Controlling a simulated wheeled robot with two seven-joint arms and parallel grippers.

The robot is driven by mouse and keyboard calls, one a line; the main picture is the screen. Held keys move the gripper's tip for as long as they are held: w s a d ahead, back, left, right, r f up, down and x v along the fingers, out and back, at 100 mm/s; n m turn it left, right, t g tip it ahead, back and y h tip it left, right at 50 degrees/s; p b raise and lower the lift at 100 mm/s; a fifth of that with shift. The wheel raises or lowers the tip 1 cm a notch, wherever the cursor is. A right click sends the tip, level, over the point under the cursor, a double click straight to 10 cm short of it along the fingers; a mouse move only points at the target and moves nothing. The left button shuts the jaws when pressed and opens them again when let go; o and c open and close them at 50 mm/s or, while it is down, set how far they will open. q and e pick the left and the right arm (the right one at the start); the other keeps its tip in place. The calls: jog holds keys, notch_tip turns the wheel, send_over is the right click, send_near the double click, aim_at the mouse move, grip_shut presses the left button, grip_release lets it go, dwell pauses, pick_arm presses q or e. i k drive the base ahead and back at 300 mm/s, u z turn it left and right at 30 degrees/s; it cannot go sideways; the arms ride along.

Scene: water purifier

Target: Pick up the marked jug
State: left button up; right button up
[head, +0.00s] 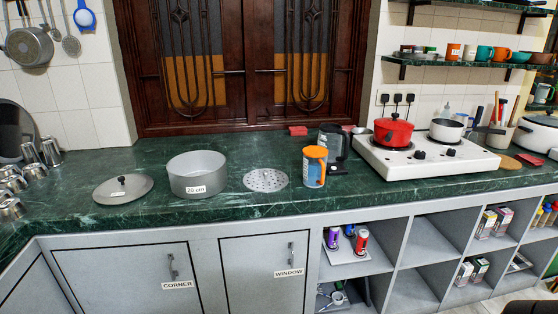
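A jug-like container (315,168) with an orange top and a blue-and-white patterned body stands upright on the green marble counter (230,220), right of the middle. Its marking is too small to read. A dark, partly transparent jug-like vessel (336,143) stands just behind it and is partly hidden by it. I cannot tell for certain which of the two is the marked jug. Neither of my grippers shows in the head view.
Left of the containers are a round perforated plate (266,180), a grey pot (197,174) labelled "20 cm" and a lid (123,189). Right is a white stove (430,158) with a red pot (393,131). The counter's front strip is clear.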

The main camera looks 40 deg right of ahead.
aim_at(315, 158)
jog(key=z, duration=0.45)
jog(key=i, duration=0.9)
jog(key=z, duration=0.7)
